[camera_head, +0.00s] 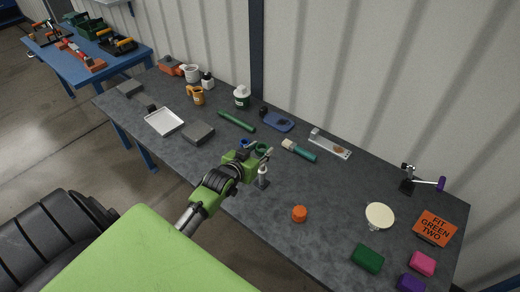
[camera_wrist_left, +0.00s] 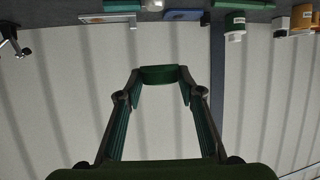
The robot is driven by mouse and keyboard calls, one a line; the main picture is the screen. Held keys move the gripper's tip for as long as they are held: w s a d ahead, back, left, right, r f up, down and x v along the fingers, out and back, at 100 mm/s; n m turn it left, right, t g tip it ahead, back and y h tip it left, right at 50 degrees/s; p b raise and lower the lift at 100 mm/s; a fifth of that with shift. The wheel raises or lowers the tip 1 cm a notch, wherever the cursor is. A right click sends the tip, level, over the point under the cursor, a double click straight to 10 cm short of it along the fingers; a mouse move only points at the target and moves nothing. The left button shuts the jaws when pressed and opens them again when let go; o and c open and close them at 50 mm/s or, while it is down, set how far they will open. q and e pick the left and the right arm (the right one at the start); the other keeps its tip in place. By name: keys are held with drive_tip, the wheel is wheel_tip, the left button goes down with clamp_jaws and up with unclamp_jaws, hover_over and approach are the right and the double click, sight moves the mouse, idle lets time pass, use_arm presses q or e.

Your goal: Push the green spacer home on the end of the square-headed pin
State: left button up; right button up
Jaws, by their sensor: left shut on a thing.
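My left gripper (camera_head: 264,153) is near the table's front edge, shut on the green spacer (camera_head: 262,148). In the left wrist view, the spacer (camera_wrist_left: 160,75) is a dark green band between the two fingertips. A small upright metal post on a dark base (camera_head: 263,180) stands just below the gripper in the head view. I cannot tell whether it is the square-headed pin, or whether the spacer touches it. A blue ring-like thing (camera_head: 245,144) shows just behind the gripper. My right gripper is not in view.
An orange knob (camera_head: 299,214) lies right of the post. A teal-handled brush (camera_head: 300,150) and a metal tray (camera_head: 330,143) are behind. The table between is clear.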

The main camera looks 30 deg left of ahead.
use_arm(q)
drive_tip(key=shift+f+b, duration=0.6)
drive_tip(key=shift+f, duration=0.15)
drive_tip(key=b, duration=0.3)
hover_over(260, 173)
drive_tip(key=shift+f, duration=2.15)
drive_tip(key=shift+f, duration=0.9)
drive_tip(key=shift+f, duration=1.2)
drive_tip(key=o, duration=1)
